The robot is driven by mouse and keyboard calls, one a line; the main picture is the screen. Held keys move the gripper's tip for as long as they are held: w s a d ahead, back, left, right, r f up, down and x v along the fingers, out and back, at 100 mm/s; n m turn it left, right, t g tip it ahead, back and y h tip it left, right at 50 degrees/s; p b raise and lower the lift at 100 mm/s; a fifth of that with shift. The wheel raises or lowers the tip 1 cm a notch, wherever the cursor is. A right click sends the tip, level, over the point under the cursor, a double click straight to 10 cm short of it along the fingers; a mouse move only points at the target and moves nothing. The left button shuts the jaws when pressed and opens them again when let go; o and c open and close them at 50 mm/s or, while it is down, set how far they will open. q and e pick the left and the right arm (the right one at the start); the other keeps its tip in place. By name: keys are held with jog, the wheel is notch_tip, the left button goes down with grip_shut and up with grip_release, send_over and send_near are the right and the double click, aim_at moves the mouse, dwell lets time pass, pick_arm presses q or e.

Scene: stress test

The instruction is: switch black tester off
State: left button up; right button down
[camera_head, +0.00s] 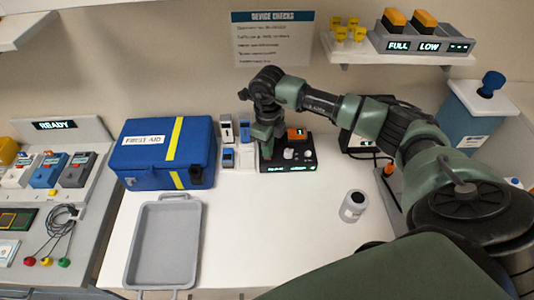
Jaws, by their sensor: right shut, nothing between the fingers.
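The black tester (300,167) stands on the white table below the notice, with lit green marks along its front edge. It bears a light knob and an orange-topped block (297,134) with a small lit display. My right gripper (265,150) points down at the left side of the tester, shut and empty. It covers part of the tester's left side; I cannot tell whether it touches it. The tester's switch cannot be made out clearly. My left gripper is not in view.
A blue first aid box (140,155) and a grey tray (165,245) lie to the left. Small blue-and-white devices (227,157) stand just left of the gripper. A white-grey jar (353,206) stands to the right. The table's front middle is clear.

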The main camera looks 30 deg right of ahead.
jog(key=shift+s+f, duration=0.1)
jog(key=shift+f, duration=0.25)
jog(key=shift+r, duration=0.15)
jog(key=shift+r+p, duration=0.5)
jog(key=shift+r, duration=0.35)
jog(key=shift+r+p, duration=1.4)
jog(key=shift+r, duration=1.15)
